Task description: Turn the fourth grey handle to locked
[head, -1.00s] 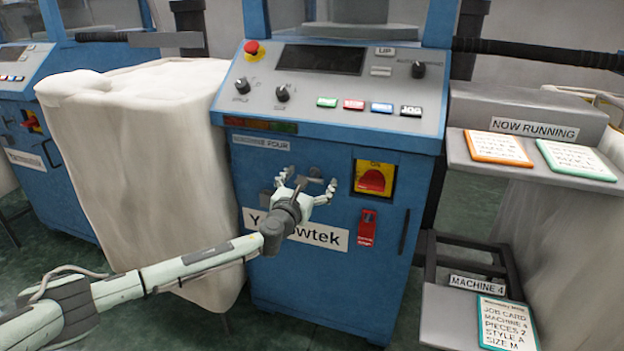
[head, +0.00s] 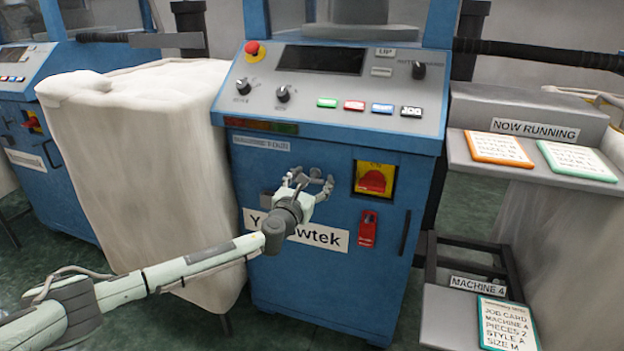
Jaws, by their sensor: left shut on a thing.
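The blue machine (head: 285,275), with a "Yellowtek" label on its door, stands in the middle of the head view. My left gripper (head: 311,182) is at the front of this door, just above the label and left of the red-and-yellow switch. Its fingers are closed in on a small grey handle, which they mostly hide. I cannot tell which way the handle is turned. A grey patch (head: 266,198) shows on the door just left of the gripper. My right gripper is not in view.
The yellow switch plate with a red knob (head: 372,180) is close to the right of the gripper. A red tag (head: 367,228) hangs below it. A pale cloth-covered bin (head: 140,160) stands left. A shelf with cards (head: 500,150) stands right.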

